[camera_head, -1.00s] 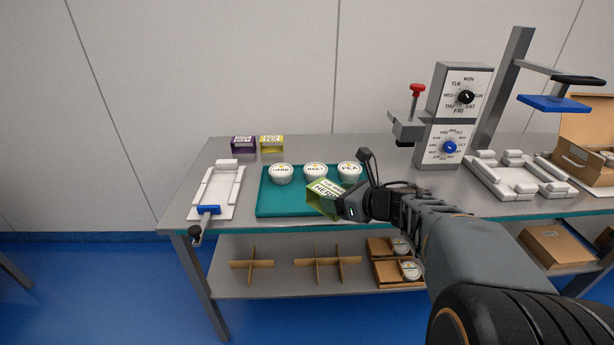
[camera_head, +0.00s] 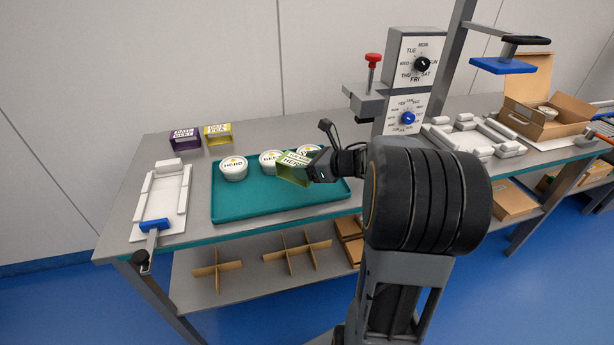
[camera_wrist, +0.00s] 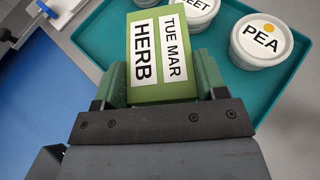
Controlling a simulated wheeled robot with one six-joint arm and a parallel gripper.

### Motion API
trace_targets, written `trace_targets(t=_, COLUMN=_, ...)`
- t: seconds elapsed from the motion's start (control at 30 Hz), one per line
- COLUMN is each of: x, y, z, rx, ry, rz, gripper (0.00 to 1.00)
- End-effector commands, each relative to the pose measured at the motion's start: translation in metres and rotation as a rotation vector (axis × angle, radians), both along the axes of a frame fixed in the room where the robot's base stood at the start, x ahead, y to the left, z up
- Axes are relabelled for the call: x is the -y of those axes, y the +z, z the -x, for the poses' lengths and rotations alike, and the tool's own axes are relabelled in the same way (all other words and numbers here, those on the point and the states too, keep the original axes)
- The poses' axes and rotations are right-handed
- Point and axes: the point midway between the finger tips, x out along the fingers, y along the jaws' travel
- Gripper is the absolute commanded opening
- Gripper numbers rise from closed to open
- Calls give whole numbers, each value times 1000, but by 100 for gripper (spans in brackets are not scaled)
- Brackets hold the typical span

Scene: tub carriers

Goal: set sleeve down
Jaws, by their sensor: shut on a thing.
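On the tray stand white lidded tubs: a HERB tub (camera_head: 233,170) at left and a BEET tub (camera_head: 270,161) in the middle.
A purple sleeve (camera_head: 184,140) and a yellow sleeve (camera_head: 218,135) stand at the back left. A white fixture with a blue clamp (camera_head: 155,225) lies left of the tray. The dial stand (camera_head: 409,90) rises behind my arm. Bare table shows between the sleeves and tray.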

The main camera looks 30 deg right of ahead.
Motion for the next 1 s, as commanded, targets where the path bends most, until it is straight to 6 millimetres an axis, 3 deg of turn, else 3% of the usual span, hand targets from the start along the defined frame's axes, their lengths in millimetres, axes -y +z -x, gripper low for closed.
trace_targets(t=0.2, x=9, y=-20, z=-15, rx=0, ry=-2, rz=0, gripper=43)
trace_targets(t=0.37, x=12, y=-26, z=-19, rx=0, ry=-4, rz=1, gripper=43)
trace_targets(t=0.6, x=14, y=-54, z=-21, rx=0, ry=-4, rz=-1, gripper=43)
trace_targets(t=1.0, x=14, y=-60, z=-21, rx=1, ry=-3, rz=2, gripper=43)
